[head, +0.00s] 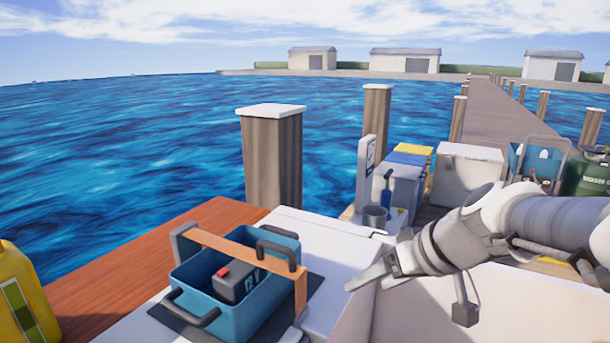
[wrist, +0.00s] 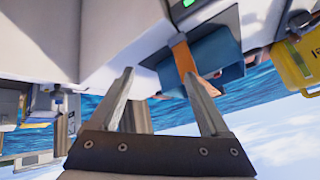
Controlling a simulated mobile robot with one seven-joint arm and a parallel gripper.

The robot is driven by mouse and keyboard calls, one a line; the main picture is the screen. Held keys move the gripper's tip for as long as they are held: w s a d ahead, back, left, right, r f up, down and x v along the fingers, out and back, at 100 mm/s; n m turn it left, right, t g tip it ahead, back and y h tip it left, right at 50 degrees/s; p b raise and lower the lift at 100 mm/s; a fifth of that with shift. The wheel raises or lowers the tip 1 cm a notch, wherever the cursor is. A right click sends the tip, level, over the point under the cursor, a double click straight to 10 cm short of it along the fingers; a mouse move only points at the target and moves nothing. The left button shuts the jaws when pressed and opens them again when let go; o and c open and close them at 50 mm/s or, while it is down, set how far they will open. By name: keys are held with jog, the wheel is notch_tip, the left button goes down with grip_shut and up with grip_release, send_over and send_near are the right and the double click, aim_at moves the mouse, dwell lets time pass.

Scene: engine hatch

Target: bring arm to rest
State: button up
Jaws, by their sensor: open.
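My gripper (head: 366,276) is at the right of the blue box in the head view, its fingers pointing left and slightly down over the white surface. In the wrist view my gripper (wrist: 161,98) has its two fingers apart with nothing between them. The arm reaches in from the right edge of the head view. The blue box (head: 235,312) holds a dark battery (head: 235,283) with a red cap and stands on a dark mat. An orange strap (head: 245,254) runs across the box top. The box also shows in the wrist view (wrist: 218,52), beyond the fingers.
A wooden deck (head: 110,278) and a yellow jug (head: 22,300) are at the left. A wooden post (head: 272,160) stands behind the box. Open water lies beyond.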

jog(key=s+d+f+m+h, duration=0.1)
jog(key=s+m+h, duration=0.15)
jog(key=s, duration=0.45)
jog(key=s+d+f+m+h, duration=0.1)
jog(key=s+h, duration=0.2)
jog(key=s, duration=0.5)
notch_tip(320, 180, up, 24)
jog(key=p, duration=2.3)
jog(key=shift+w+d+f, duration=0.2)
jog(key=shift+d, duration=0.05)
jog(key=c, duration=0.4)
jog(key=shift+d, duration=0.1)
jog(key=shift+c, duration=0.4)
jog(key=shift+d, duration=0.1)
